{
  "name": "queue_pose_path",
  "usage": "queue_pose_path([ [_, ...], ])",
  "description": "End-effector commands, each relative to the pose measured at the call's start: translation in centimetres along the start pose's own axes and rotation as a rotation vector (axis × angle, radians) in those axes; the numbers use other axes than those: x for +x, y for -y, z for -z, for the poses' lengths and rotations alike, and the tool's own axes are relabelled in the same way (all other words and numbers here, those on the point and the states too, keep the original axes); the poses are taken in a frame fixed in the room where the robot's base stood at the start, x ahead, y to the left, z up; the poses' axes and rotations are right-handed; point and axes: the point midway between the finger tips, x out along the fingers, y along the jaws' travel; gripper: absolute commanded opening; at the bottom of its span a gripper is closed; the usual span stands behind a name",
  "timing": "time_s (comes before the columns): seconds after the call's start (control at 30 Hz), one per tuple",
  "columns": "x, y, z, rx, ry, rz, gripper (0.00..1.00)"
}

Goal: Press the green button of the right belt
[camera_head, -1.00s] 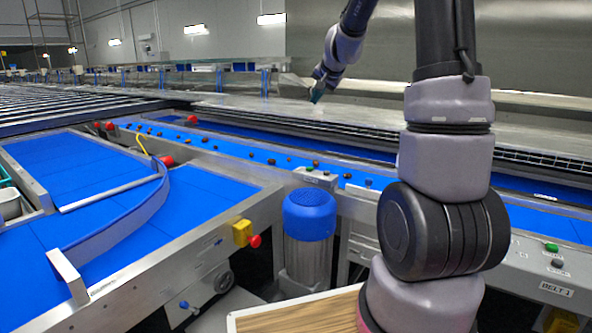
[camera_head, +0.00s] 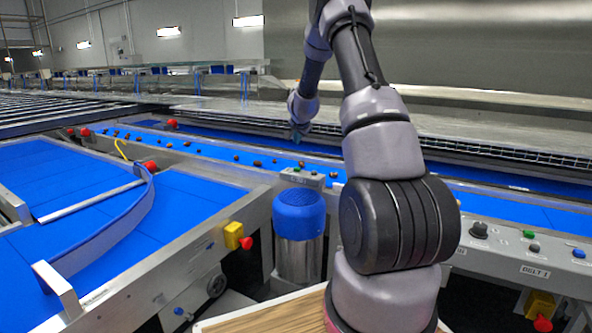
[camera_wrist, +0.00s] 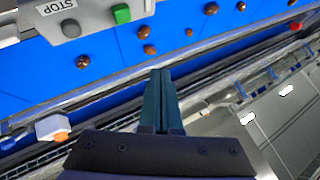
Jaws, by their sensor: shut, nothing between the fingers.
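In the head view a green button (camera_head: 528,233) sits on the grey panel (camera_head: 508,252) marked BELT 1 at the right, above a grey button (camera_head: 534,247). In the wrist view a green button (camera_wrist: 122,13) stands beside a grey button (camera_wrist: 71,28) on a grey box with a STOP label (camera_wrist: 57,7). I cannot tell for sure which panel that box is. My gripper (camera_wrist: 160,72) is shut and empty; its dark teal fingers show above the blue belt's edge, apart from that button. In the head view my gripper (camera_head: 297,136) is small, over the far belt edge.
A blue belt (camera_head: 215,150) carries several brown dates. A small control box (camera_head: 303,178) stands behind a blue-capped motor (camera_head: 299,210). Red stop buttons (camera_head: 246,243) and a black knob (camera_head: 479,230) sit on the frames. A wooden top (camera_head: 270,318) lies in front.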

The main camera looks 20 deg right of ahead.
Motion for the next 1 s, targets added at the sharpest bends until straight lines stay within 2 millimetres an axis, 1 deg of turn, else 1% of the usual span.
queue_pose_path([
  [0.13, 0.3, -0.3, -0.2, 0.0, 0.001, -0.002, 0.0],
  [0.27, 1.1, -1.0, -0.8, 0.0, 0.003, -0.006, 0.0],
  [0.7, 5.1, -3.8, -3.8, 0.0, 0.003, -0.003, 0.0],
  [1.0, 6.1, -4.5, -4.5, -0.001, 0.001, 0.0, 0.0],
])
